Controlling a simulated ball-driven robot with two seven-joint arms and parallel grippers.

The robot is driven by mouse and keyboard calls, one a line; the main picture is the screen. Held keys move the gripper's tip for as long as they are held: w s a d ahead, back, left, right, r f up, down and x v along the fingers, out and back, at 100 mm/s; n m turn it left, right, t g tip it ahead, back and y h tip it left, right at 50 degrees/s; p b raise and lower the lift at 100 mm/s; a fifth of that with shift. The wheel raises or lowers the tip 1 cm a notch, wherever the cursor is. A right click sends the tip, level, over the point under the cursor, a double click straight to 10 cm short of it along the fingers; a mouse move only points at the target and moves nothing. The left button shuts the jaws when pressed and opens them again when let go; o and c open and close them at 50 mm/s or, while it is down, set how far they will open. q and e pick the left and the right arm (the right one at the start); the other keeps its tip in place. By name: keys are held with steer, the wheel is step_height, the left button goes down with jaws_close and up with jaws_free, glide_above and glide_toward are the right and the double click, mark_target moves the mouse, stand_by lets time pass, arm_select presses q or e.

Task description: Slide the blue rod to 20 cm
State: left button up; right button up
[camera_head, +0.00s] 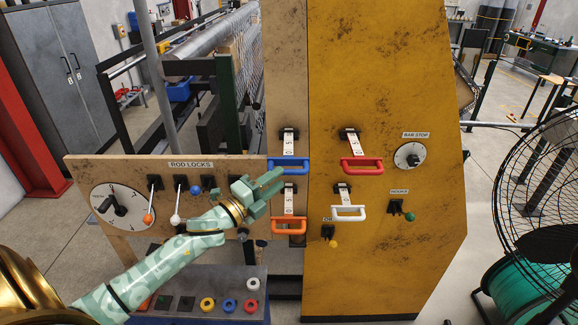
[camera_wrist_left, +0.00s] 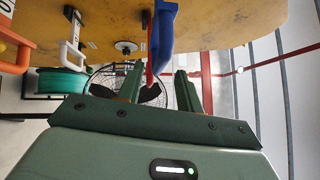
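The blue rod (camera_head: 289,163) has a U-shaped blue handle on a white numbered strip that comes out of the tan panel's upper right. The numbers are too small to read surely. My left gripper (camera_head: 274,184) is just below and left of the blue handle in the head view. In the left wrist view the gripper (camera_wrist_left: 160,88) is open, its two green fingers apart. The blue handle (camera_wrist_left: 163,35) shows in line with the gap between them, near the fingertips; I cannot tell whether they touch it. My right gripper is not in view.
An orange handle (camera_head: 289,227) is below the blue one. A red handle (camera_head: 361,168) and a white handle (camera_head: 348,213) are on the yellow panel to the right. Rod-lock levers (camera_head: 175,218) and a dial (camera_head: 119,206) are left, with colored rings (camera_head: 229,305) below. A fan (camera_head: 545,190) stands right.

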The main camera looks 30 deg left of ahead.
mark_target(288, 172)
arm_select(q)
steer(key=x, duration=0.4)
steer(key=shift+r+p, duration=0.1)
steer(key=shift+p, duration=0.25)
steer(key=shift+w+d, duration=0.1)
steer(key=shift+w, duration=0.4)
steer(key=shift+s, duration=0.1)
jaws_close()
